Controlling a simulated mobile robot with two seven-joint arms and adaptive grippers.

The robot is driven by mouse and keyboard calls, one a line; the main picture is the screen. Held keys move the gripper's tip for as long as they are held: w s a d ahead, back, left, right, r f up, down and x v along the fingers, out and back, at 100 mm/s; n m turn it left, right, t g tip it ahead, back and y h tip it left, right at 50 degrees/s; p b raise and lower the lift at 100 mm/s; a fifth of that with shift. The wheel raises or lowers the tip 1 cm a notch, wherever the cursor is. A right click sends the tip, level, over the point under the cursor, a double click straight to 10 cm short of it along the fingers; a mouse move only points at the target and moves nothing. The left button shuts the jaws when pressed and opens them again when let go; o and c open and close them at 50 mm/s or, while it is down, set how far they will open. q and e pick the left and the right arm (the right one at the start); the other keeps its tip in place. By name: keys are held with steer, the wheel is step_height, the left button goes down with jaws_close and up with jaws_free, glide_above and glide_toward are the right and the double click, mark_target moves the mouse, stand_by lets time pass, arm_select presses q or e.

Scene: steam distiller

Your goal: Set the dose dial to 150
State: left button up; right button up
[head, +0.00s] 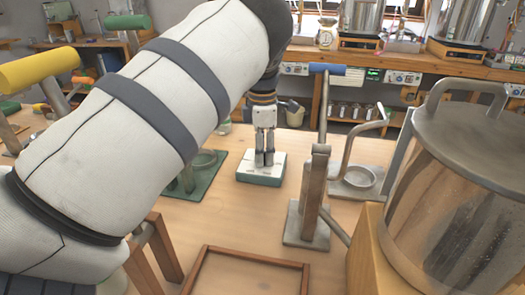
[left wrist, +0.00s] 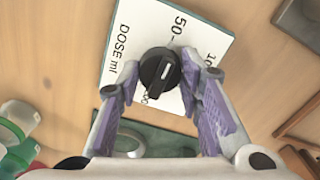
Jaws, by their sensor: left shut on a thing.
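The dose dial is a round black knob (left wrist: 157,72) with a short white line on top. It sits on a white plate (left wrist: 137,22) printed "DOSE ml", with "50" above the knob and partly covered numbers to its right and below. In the head view the plate lies on a green-edged block (head: 262,181) on the bench. My left gripper (head: 264,163) points straight down over the block, its fingers closed on either side of the knob. The line runs nearly up and down in the wrist view. My right gripper is not in view.
A metal lever stand with a blue handle (head: 328,69) rises just right of the block. A wooden tray (head: 250,254) lies in front. A green stand (head: 205,170) is close on the left.

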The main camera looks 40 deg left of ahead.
arm_select(q)
steer(key=m, duration=0.5)
steer(key=shift+m, duration=0.4)
steer(key=m, duration=1.1)
steer(key=shift+m, duration=0.4)
steer(key=m, duration=0.5)
steer(key=shift+m, duration=0.7)
steer(key=o, duration=1.2)
